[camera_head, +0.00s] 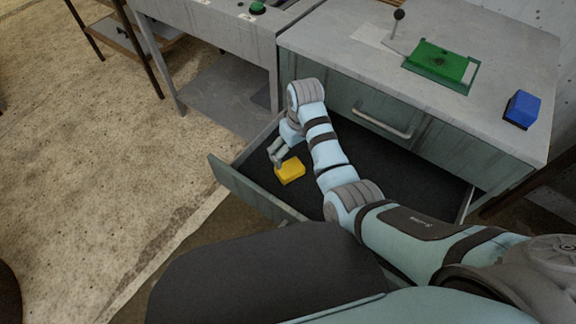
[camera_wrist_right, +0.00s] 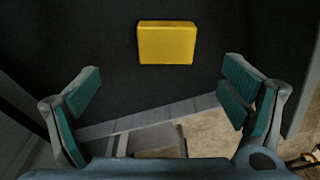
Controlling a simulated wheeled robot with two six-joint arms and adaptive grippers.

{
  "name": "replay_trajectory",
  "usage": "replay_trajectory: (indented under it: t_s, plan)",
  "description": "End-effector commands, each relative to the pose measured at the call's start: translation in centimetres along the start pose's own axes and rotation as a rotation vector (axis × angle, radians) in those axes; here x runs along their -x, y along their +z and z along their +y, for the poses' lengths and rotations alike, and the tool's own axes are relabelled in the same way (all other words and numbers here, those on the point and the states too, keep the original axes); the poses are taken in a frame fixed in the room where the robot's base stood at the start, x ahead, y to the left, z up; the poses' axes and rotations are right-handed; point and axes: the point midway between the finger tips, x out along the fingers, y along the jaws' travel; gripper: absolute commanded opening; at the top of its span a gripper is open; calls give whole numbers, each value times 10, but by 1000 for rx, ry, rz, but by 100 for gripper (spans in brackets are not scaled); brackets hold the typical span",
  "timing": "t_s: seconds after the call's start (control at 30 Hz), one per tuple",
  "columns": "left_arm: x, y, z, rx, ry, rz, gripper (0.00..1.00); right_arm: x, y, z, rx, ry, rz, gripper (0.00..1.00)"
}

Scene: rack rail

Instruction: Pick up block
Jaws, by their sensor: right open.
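A yellow block (camera_head: 290,170) lies on the dark floor of an open drawer (camera_head: 232,183), near its left end. In the right wrist view the yellow block (camera_wrist_right: 167,43) is ahead of the fingers at the top middle, not between them. My right gripper (camera_head: 277,152) is over the drawer beside the block. In the wrist view the right gripper (camera_wrist_right: 160,100) has its green-padded fingers wide apart with nothing between them. A blue block (camera_head: 522,109) stands on the cabinet top at the right. My left gripper is not in view.
The grey cabinet top (camera_head: 330,40) carries a green plate (camera_head: 440,63) and a lever with a dark knob (camera_head: 398,15). The drawer front and side walls surround the yellow block. A workbench with a green button (camera_head: 257,7) stands behind at the left.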

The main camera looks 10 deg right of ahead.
Motion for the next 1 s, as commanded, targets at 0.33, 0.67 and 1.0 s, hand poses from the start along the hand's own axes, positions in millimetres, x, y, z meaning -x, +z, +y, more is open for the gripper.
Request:
replay_trajectory:
  t_s: [0.33, 0.67, 1.0]
  plan:
    - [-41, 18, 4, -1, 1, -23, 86, -73, -2, -2, 0, -2, -6, 92]
    - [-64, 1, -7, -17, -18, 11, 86, -108, -3, -5, -3, 0, -4, 92]
    - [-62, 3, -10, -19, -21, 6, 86, -106, -3, -5, -4, 0, -5, 53]
